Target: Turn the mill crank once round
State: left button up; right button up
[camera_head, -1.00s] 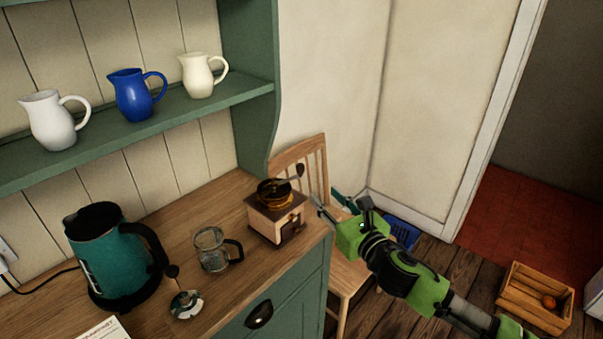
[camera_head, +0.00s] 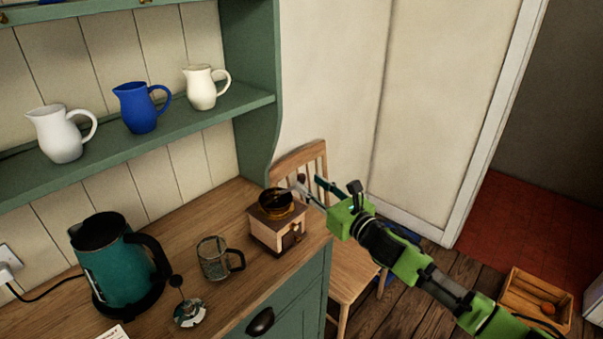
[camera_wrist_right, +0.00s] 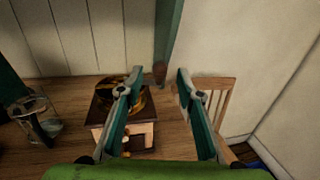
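The coffee mill (camera_head: 267,236), a wooden box with a dark, brassy top, stands upright at the right end of the worktop. It also shows in the right wrist view (camera_wrist_right: 140,130). The crank's brown knob (camera_wrist_right: 159,73) stands at the mill's right side, ahead of the gap between my fingers. In the head view my gripper largely hides the crank. My right gripper (camera_head: 311,187) is open and empty, its fingertips close to the right of the mill's top; contact with the knob cannot be told. My left gripper is not in view.
A glass mug (camera_head: 212,262), a small metal-and-glass item (camera_head: 189,313) and a teal kettle (camera_head: 120,265) stand left of the mill. A wooden chair (camera_head: 348,275) is close behind my right gripper. Jugs (camera_head: 140,110) line the shelf above.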

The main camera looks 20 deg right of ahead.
aim_at(304, 179)
jog(key=shift+p+x, duration=0.6)
jog(key=shift+x, duration=2.05)
grip_shut()
